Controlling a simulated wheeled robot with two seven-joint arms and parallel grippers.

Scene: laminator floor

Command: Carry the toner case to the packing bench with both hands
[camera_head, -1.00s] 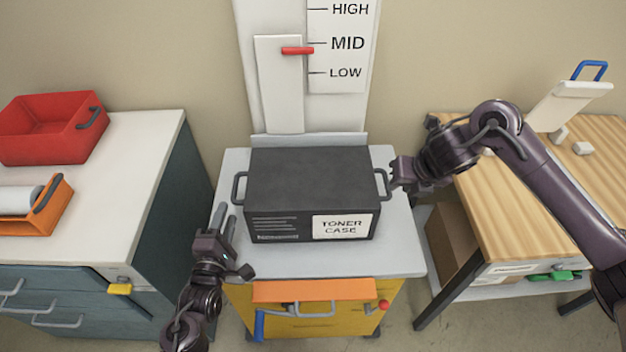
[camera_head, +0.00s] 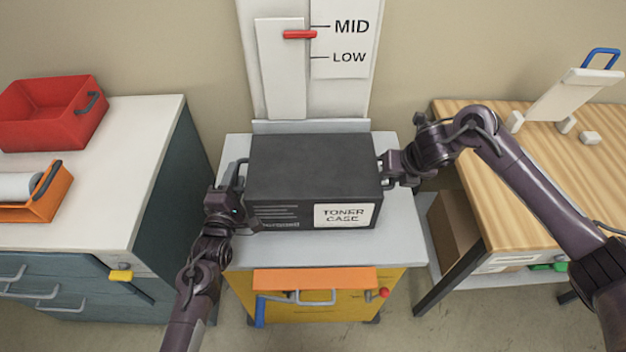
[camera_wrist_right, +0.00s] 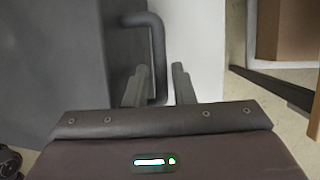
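The dark grey toner case (camera_head: 315,167), with a white label, sits flat on the light grey top of a yellow lift cart (camera_head: 405,240). My left gripper (camera_head: 240,178) is at the case's left handle (camera_head: 232,172) in the head view; its fingers overlap the handle, and I cannot tell whether they are shut. My right gripper (camera_head: 388,170) is at the right handle. In the right wrist view its fingers (camera_wrist_right: 158,85) are apart, with the grey handle bar (camera_wrist_right: 157,50) between them, closer to the left finger. The wooden-topped packing bench (camera_head: 470,150) stands at the right.
A white-topped cabinet (camera_head: 130,150) at the left carries a red bin (camera_head: 50,115) and an orange tray (camera_head: 40,205). Behind the cart is a height scale with a red pointer (camera_head: 299,34). A white stand with a blue handle (camera_head: 600,57) occupies the bench's back; its front is clear.

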